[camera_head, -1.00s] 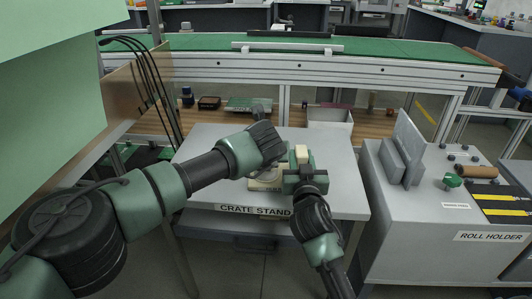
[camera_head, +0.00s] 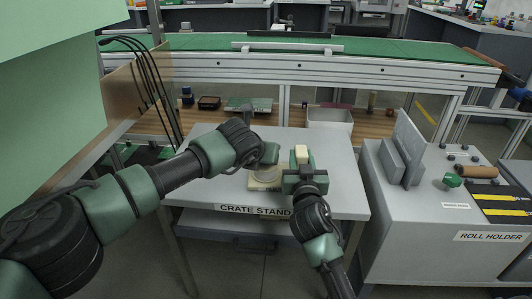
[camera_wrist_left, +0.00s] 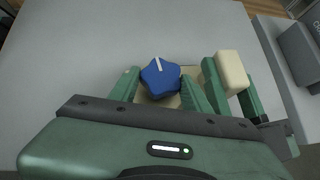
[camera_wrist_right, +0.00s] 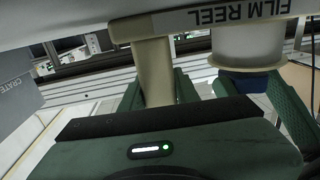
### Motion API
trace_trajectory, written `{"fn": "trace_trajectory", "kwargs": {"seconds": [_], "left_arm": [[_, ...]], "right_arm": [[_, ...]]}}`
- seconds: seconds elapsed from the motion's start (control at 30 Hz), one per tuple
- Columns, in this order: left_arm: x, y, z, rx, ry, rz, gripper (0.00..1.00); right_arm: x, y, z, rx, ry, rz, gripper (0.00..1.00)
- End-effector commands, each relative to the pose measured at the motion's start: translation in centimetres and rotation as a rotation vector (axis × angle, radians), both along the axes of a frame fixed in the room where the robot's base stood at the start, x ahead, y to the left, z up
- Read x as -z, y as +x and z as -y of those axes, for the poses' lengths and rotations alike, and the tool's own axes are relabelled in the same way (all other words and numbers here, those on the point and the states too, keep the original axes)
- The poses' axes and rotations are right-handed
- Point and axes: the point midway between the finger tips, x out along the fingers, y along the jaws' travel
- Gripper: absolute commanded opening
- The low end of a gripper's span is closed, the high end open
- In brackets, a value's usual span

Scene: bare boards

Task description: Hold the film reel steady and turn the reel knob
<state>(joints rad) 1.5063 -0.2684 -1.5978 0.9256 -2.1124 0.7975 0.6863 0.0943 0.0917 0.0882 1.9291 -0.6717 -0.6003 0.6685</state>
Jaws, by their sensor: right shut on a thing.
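The film reel (camera_head: 265,184) is a pale beige unit on the grey crate stand top; its FILM REEL label (camera_wrist_right: 222,13) shows in the right wrist view. Its blue knob (camera_wrist_left: 160,78), lobed with a white stripe, faces the left wrist camera. My left gripper (camera_wrist_left: 159,90) is open, its fingers on either side of the knob with some gap showing. In the head view my left gripper (camera_head: 268,154) hides the knob. My right gripper (camera_head: 303,172) is shut on the reel's beige handle (camera_head: 301,153), which also shows in the right wrist view (camera_wrist_right: 153,70).
The crate stand (camera_head: 225,192) is otherwise clear around the reel. The roll holder (camera_head: 405,225) stands close on the right, with an upright grey plate (camera_head: 408,145) on it. A green conveyor (camera_head: 300,47) runs behind, above a wooden shelf with a light bin (camera_head: 330,120).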

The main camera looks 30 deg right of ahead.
Motion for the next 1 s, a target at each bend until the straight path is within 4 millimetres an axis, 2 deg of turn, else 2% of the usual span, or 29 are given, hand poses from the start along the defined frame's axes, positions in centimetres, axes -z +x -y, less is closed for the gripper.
{"fn": "trace_trajectory", "kwargs": {"seconds": [0.03, 0.07, 0.17, 0.2, 0.23, 0.63, 1.0], "left_arm": [[0.0, -0.1, 0.0, 0.000, -0.001, -0.001, 0.13], [0.0, -0.1, 0.0, 0.000, -0.001, -0.001, 0.07], [0.0, -0.2, 0.2, -0.025, 0.000, -0.001, 0.07], [0.0, 0.0, 0.1, -0.025, -0.001, -0.001, 0.59], [0.0, 0.0, 0.0, -0.025, -0.001, -0.001, 0.65], [-0.4, 0.0, 0.1, -0.025, -0.001, -0.001, 0.65], [-4.4, 0.0, 0.1, -0.025, -0.001, 0.000, 0.65]], "right_arm": [[0.0, 0.0, 0.0, -0.001, 0.001, 0.000, 0.00], [0.0, 0.0, 0.0, -0.001, 0.001, 0.000, 0.00], [0.0, 0.0, 0.0, -0.001, 0.001, 0.000, 0.00], [0.0, 0.0, 0.0, -0.001, 0.001, 0.000, 0.00], [0.0, 0.0, 0.0, -0.001, 0.001, 0.000, 0.00], [0.0, 0.0, 0.0, -0.001, 0.001, 0.000, 0.00], [0.0, 0.0, 0.0, -0.001, 0.001, 0.000, 0.00]]}}
